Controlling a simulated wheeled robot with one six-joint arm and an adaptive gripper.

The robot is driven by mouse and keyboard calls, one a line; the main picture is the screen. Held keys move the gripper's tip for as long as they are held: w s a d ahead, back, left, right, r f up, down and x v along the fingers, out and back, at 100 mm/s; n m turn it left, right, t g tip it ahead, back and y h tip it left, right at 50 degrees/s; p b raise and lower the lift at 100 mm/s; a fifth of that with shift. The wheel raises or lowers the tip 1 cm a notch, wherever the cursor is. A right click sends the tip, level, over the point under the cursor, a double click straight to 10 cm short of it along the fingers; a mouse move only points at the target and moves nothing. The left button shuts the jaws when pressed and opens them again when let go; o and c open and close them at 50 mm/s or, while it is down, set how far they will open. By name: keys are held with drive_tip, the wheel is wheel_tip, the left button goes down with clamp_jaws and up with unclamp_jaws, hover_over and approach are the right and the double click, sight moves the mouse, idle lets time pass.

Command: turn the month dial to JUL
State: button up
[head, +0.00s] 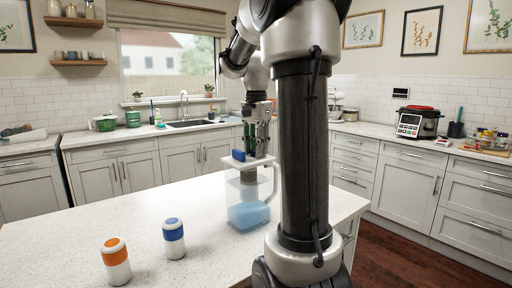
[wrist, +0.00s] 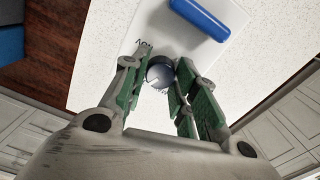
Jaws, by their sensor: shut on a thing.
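A clear pitcher (head: 250,190) with blue liquid stands on the white island, handle to the right. Its white lid (head: 236,165) carries a blue bar (head: 238,155), which also shows in the wrist view (wrist: 200,17). My gripper (head: 257,152) points down at the lid. In the wrist view my gripper (wrist: 158,76) is shut on a round dark dial (wrist: 159,70), one finger on each side. Lettering that looks like NOV upside down lies on the lid beside the dial. Other lettering is partly hidden by the fingers. I cannot tell which month the dial is set to.
An orange-and-white bottle (head: 116,262) and a blue-and-white bottle (head: 174,238) stand on the island (head: 60,235) to the left of the pitcher. The island top around them is clear. A multicooker (head: 416,122) stands on the right back counter.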

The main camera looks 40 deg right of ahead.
idle(0.4)
drive_tip(key=o, duration=1)
wheel_tip(320, 180, up, 12)
idle(0.3)
drive_tip(key=s+a+f+n+t, duration=0.1)
drive_tip(key=s+a+f+n, duration=0.4)
drive_tip(key=s+a+f+n+t, duration=0.2)
drive_tip(key=s+a+f+n, duration=0.3)
drive_tip(key=f, duration=0.1)
drive_tip(key=s+a+f+n+t, duration=0.1)
drive_tip(key=s+a+f+n, duration=0.4)
drive_tip(key=s, duration=0.1)
drive_tip(key=shift+s+a+f+n, duration=0.1)
drive_tip(key=shift+a+f+n, duration=0.05)
drive_tip(key=shift+f+n, duration=0.25)
